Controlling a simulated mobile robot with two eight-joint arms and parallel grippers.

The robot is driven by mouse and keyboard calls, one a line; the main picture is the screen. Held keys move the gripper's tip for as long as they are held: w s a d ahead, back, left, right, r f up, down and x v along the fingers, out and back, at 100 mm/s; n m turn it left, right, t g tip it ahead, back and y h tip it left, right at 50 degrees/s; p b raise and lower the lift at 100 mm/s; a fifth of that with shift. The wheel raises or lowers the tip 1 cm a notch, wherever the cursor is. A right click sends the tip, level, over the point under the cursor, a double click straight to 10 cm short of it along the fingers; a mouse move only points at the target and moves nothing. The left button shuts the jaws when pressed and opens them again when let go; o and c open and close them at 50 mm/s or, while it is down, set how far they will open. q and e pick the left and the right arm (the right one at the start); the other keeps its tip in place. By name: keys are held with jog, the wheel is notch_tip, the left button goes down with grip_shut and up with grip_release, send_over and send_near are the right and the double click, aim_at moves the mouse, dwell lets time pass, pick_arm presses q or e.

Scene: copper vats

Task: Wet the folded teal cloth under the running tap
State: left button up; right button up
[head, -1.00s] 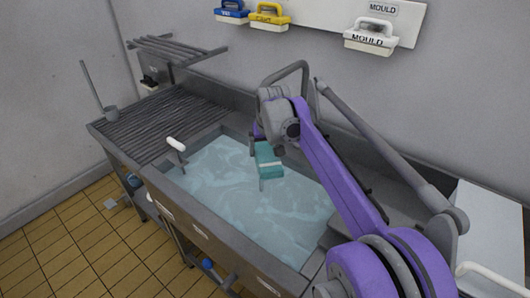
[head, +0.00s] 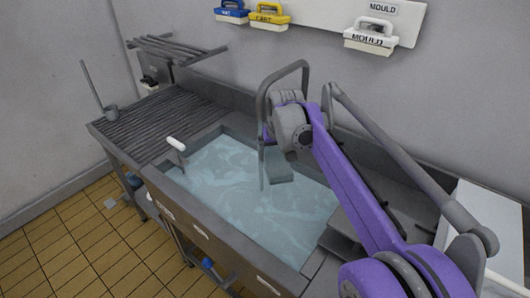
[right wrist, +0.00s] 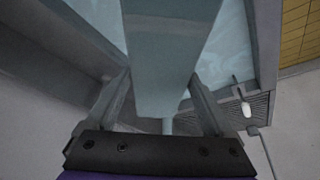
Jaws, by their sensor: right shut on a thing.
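My right gripper (head: 280,152) is shut on the folded cloth (head: 279,168) and holds it above the water in the sink (head: 225,165). The cloth looks dull grey-teal. It also fills the middle of the right wrist view (right wrist: 165,55), between the two fingers. The grey arched tap (head: 284,72) stands at the back of the sink, partly hidden by my right arm. A thin stream of water (head: 262,172) falls from its spout, just left of the cloth in the head view. I cannot tell whether the stream touches the cloth. My left gripper is out of view.
A white-handled lever (head: 176,144) rises at the sink's left front edge. A ribbed drainboard (head: 160,120) with a grey ladle-like tool (head: 110,110) lies to the left. Labelled brushes (head: 371,36) hang on the wall. A pale box (head: 483,225) stands right.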

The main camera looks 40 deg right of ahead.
aim_at(284, 163)
jog(key=shift+s+a, duration=0.2)
jog(key=shift+s, duration=2.3)
jog(key=shift+s+a+r+p, duration=0.1)
jog(key=shift+s+r+p, duration=1)
jog(key=shift+s+r, duration=0.4)
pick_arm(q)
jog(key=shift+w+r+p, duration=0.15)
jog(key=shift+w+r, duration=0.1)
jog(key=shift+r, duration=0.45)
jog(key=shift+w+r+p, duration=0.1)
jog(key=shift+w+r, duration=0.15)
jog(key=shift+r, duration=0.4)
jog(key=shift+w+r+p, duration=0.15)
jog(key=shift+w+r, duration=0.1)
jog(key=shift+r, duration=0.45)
pick_arm(e)
jog(key=shift+s+r, duration=0.25)
jog(key=shift+s, duration=0.25)
jog(key=shift+s+r, duration=0.25)
jog(key=shift+s, duration=0.2)
jog(key=shift+a, duration=0.1)
